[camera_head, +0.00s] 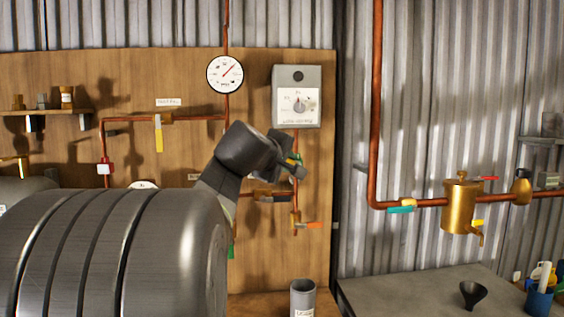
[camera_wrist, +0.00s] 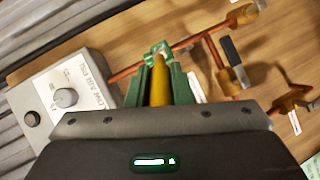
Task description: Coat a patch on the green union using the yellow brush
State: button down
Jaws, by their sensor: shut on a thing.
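My gripper (camera_wrist: 161,82) is shut on the yellow brush (camera_wrist: 160,88), which sits between its green fingers in the wrist view and points away from me. The green union (camera_wrist: 153,50) is on a copper pipe just beyond the brush tip. The tip overlaps it in the picture; I cannot tell whether they touch. A pale spot shows at the union; I cannot tell if it is coating. In the head view my gripper (camera_head: 296,169) is in front of the board below the grey box, and the union (camera_head: 297,157) is partly hidden behind it.
The grey control box (camera_head: 297,97) with a dial is close above my gripper. A pipe with an orange-handled valve (camera_head: 307,225) runs below it. A round gauge (camera_head: 225,74) is at upper left. A grey cup (camera_head: 303,298) stands below; a bench (camera_head: 410,290) is at right.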

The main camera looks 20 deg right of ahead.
jog(key=shift+w, duration=0.1)
jog(key=shift+b, duration=0.3)
jog(key=shift+w+a+b, duration=0.15)
jog(key=shift+a+b, duration=0.35)
jog(key=shift+a, duration=0.35)
dwell(1.5)
